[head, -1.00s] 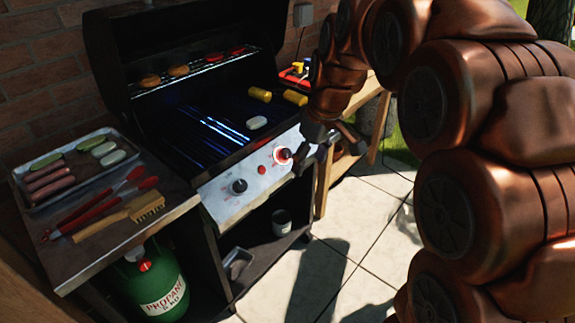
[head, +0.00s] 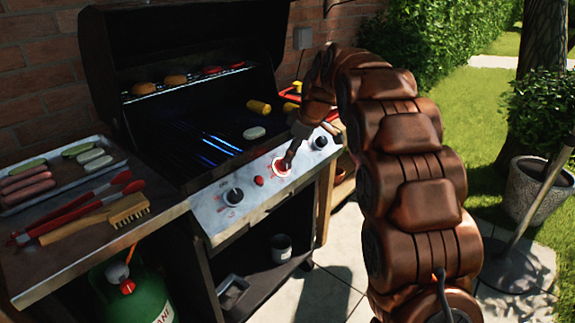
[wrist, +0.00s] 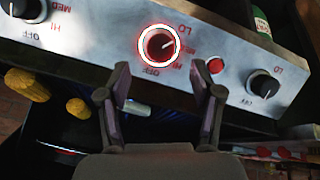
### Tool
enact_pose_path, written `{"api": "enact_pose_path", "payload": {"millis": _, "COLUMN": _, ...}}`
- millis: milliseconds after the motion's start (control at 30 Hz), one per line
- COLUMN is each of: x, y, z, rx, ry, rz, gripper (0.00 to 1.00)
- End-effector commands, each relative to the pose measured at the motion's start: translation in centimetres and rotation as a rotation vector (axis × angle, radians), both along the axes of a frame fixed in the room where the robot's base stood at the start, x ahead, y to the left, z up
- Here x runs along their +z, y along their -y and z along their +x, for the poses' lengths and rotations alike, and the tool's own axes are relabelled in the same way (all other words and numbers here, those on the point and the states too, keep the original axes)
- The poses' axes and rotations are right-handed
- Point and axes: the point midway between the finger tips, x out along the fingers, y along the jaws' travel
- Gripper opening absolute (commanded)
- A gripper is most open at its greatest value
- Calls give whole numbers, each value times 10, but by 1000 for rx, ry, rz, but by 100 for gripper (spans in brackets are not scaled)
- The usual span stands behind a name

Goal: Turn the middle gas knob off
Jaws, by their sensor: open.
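The middle gas knob (head: 282,167) is on the grill's silver front panel, with a glowing red ring around it. In the wrist view the dark middle knob (wrist: 158,44) lies just beyond my fingertips, roughly between them. Its pale pointer mark points to the upper right, away from the OFF label below the knob. My gripper (wrist: 162,76) is open and empty, one finger on each side, and I see no contact with the knob. In the head view my gripper (head: 290,155) is at the panel and partly covers the middle knob's surroundings.
Another knob (head: 233,196) and a red button (head: 259,181) sit to the left on the panel; a third knob (head: 320,142) is to the right. The grill lid (head: 185,50) is open, with food on the grates. A side shelf holds a tray (head: 118,160) and tools.

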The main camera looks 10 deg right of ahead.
Motion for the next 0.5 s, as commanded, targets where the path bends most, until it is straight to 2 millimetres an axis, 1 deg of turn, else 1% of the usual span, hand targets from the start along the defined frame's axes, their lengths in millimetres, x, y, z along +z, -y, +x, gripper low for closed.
{"api": "enact_pose_path", "payload": {"millis": 300, "x": -39, "y": -8, "z": 16, "rx": -2, "ry": 0, "rz": 1, "gripper": 65}}
{"api": "enact_pose_path", "payload": {"millis": 400, "x": -50, "y": -11, "z": 21, "rx": -2, "ry": -1, "rz": 0, "gripper": 65}}
{"api": "enact_pose_path", "payload": {"millis": 500, "x": -57, "y": -13, "z": 24, "rx": -3, "ry": 1, "rz": 0, "gripper": 65}}
